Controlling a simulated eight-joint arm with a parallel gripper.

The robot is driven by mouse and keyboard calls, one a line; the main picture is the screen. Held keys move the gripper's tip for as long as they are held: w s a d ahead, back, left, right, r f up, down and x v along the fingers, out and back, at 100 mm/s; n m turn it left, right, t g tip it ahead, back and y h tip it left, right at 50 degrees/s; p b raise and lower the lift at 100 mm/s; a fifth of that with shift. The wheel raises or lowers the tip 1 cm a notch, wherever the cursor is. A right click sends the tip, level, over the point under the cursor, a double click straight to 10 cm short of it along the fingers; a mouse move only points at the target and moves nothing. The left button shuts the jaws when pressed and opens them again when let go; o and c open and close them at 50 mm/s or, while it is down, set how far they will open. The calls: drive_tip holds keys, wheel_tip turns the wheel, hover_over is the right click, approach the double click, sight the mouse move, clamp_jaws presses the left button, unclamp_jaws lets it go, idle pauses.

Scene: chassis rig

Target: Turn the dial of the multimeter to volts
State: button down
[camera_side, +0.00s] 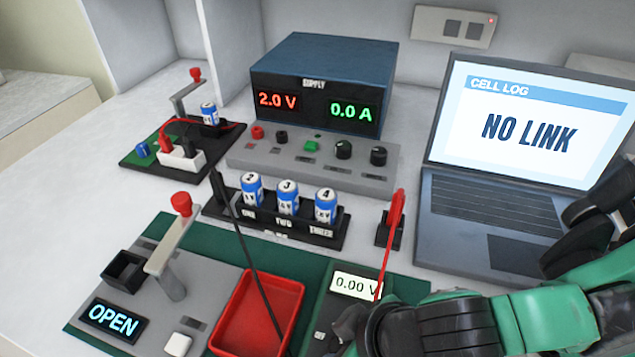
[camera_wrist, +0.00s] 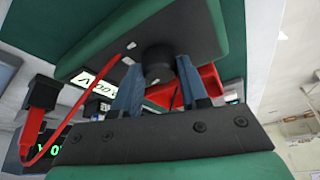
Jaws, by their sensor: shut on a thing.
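The multimeter is a dark grey slab; its body (camera_side: 325,312) lies at the front in the side view, and its display (camera_side: 356,284) reads 0.00 V. It also shows tilted in the wrist view (camera_wrist: 190,25). Its black round dial (camera_wrist: 157,62) sits between the two blue-grey fingers of my gripper (camera_wrist: 158,80), which is shut on it. In the side view my arm hides the dial and most of the meter's lower part. I cannot tell which mark the dial points at.
A red tray (camera_side: 262,312) is close beside the meter. A red probe (camera_side: 396,212) stands in a black holder, its lead running to the meter. A black lead (camera_side: 250,250) crosses the tray. A battery rack (camera_side: 270,230), power supply (camera_side: 320,85) and laptop (camera_side: 480,215) stand behind.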

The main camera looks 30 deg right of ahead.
idle(0.3)
drive_tip(key=shift+c, duration=2.3)
unclamp_jaws()
drive_tip(key=shift+r, duration=0.1)
drive_tip(key=shift+s+d+r, duration=0.1)
drive_tip(key=shift+s+r, duration=0.15)
drive_tip(key=shift+r, duration=0.25)
wheel_tip(320, 180, up, 9)
drive_tip(key=shift+s+d+f, duration=0.15)
drive_tip(key=shift+s+f, duration=0.05)
drive_tip(key=shift+s, duration=0.05)
